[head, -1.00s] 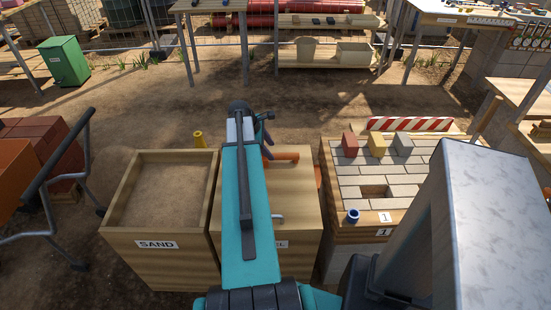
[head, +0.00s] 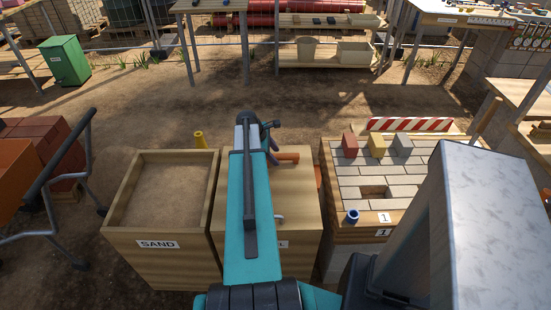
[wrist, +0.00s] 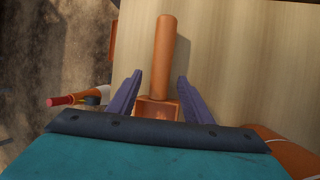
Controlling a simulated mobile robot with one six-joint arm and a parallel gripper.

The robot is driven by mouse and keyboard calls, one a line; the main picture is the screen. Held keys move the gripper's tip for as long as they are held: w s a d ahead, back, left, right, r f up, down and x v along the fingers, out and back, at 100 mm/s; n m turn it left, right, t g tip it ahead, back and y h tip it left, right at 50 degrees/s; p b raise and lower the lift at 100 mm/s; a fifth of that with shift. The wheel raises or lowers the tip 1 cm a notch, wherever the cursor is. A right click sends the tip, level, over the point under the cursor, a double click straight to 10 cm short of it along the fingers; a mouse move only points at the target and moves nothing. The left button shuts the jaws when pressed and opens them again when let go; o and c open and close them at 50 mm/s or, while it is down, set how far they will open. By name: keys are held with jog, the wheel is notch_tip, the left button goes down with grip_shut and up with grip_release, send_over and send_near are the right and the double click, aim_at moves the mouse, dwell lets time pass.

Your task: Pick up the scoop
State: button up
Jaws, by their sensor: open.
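The orange scoop lies on the pale wooden box top (head: 300,190). In the wrist view its round handle (wrist: 165,45) points up the picture and its squarish head (wrist: 157,108) is nearer my wrist. In the head view an orange part of the scoop (head: 288,156) shows just right of my arm; the rest is hidden behind the arm. My gripper (wrist: 159,76) is open, its two purple fingers on either side of the scoop in the wrist view, with visible gaps. I cannot tell the height of the fingertips over the box top.
The sand box (head: 158,190) stands left of the scoop's box. A red-and-white barrier board (head: 410,124) lies behind.

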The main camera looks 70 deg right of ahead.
jog(key=shift+s+f, duration=0.1)
jog(key=shift+f, duration=0.05)
dwell(0.4)
grip_shut()
